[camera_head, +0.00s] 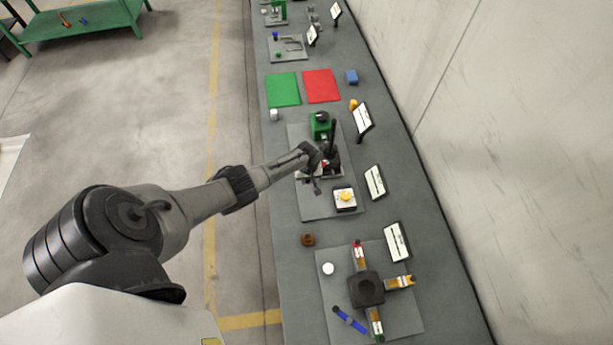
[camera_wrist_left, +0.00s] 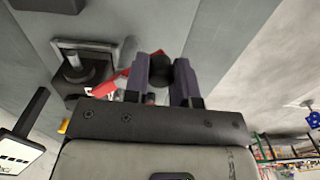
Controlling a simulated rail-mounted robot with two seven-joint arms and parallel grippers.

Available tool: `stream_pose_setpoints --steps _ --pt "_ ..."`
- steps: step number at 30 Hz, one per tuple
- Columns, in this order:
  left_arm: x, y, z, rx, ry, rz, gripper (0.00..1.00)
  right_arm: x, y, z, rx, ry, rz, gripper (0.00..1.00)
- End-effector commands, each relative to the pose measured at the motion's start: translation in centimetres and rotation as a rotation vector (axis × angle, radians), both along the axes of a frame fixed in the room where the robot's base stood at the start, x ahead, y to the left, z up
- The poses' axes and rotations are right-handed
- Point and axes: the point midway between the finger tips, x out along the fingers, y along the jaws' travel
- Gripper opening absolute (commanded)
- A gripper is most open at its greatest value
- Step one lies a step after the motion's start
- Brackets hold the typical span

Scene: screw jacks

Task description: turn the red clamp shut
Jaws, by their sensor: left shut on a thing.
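The red clamp shows in the left wrist view as a red bar (camera_wrist_left: 108,86) running slantwise up to my left gripper (camera_wrist_left: 165,72). The two dark fingers are close together around a dark part, which I take to be the clamp's handle; the fingers hide much of it. In the head view my left gripper (camera_head: 311,158) is over the grey plate (camera_head: 312,206), at the clamp station, and covers most of the red clamp there. The clamp's exact angle cannot be told. My right gripper is not in view.
A green clamp device (camera_head: 320,122) stands just behind, with a black upright lever (camera_head: 332,135) near my gripper. A white box with a yellow button (camera_head: 345,199) is in front. Sign stands (camera_head: 375,182) line the wall side. A four-armed dark fixture (camera_head: 367,289) stands nearer.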

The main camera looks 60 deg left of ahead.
Motion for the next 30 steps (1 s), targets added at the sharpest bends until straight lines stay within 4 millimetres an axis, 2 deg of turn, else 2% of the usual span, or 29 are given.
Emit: stream_pose_setpoints --steps 19,20,27,30 --pt "0.17 -0.17 0.06 0.0 -0.002 0.042 0.01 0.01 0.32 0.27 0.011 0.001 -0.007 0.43" --pt "0.17 -0.17 0.06 0.0 -0.002 0.042 0.27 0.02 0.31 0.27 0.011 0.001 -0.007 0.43" --pt "0.13 -0.18 0.03 0.001 -0.001 0.041 0.49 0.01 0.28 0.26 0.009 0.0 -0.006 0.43" --pt "0.12 -0.18 0.02 0.001 -0.001 0.041 0.5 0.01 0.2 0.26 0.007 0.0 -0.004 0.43"
